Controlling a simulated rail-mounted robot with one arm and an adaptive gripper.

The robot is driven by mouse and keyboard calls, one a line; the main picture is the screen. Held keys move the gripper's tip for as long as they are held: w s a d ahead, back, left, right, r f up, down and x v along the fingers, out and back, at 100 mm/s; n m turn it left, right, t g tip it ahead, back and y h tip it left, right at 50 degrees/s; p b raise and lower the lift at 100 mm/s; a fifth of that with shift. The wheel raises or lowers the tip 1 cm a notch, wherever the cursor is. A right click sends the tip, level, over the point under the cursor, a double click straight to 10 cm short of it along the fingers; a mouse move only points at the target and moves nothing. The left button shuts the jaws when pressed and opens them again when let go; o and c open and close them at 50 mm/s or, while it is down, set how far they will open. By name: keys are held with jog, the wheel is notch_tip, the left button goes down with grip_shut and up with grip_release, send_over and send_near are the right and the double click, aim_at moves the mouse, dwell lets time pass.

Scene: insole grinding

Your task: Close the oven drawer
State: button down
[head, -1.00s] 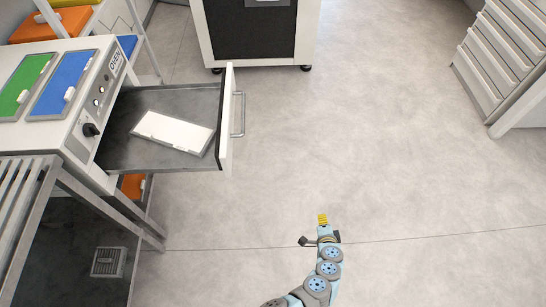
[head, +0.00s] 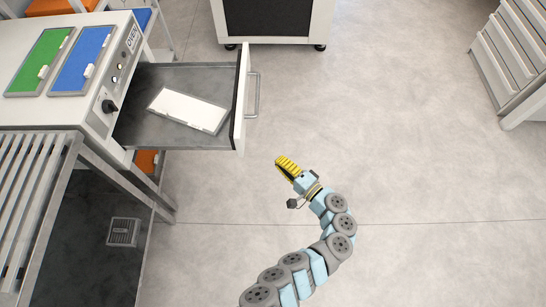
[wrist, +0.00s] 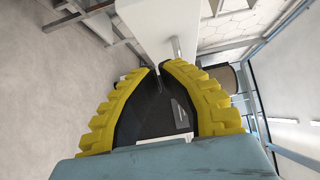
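The oven (head: 112,75) stands at the left in the head view, with green and blue panels on top. Its drawer (head: 160,131) is pulled out to the right. The drawer's white front (head: 239,110) carries a metal bar handle (head: 256,95) on its outer side. A white flat tray-like piece (head: 188,110) lies in the drawer. My gripper (head: 279,160), with yellow ribbed fingers, is apart from the drawer, to the right of and below its front. In the wrist view the fingertips of my gripper (wrist: 159,67) nearly meet, with nothing seen between them.
A slatted metal rack (head: 35,165) stands at the lower left beside the oven. A black-and-white cabinet (head: 270,20) on casters stands at the top. A white drawer unit (head: 510,55) is at the upper right. The grey floor right of the oven drawer is clear.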

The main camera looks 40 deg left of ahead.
jog(key=b, duration=0.2)
send_near(243, 140)
jog(key=w+a+f, duration=0.1)
jog(key=w+a, duration=0.3)
jog(key=shift+s+a, duration=1.15)
jog(key=shift+a, duration=0.15)
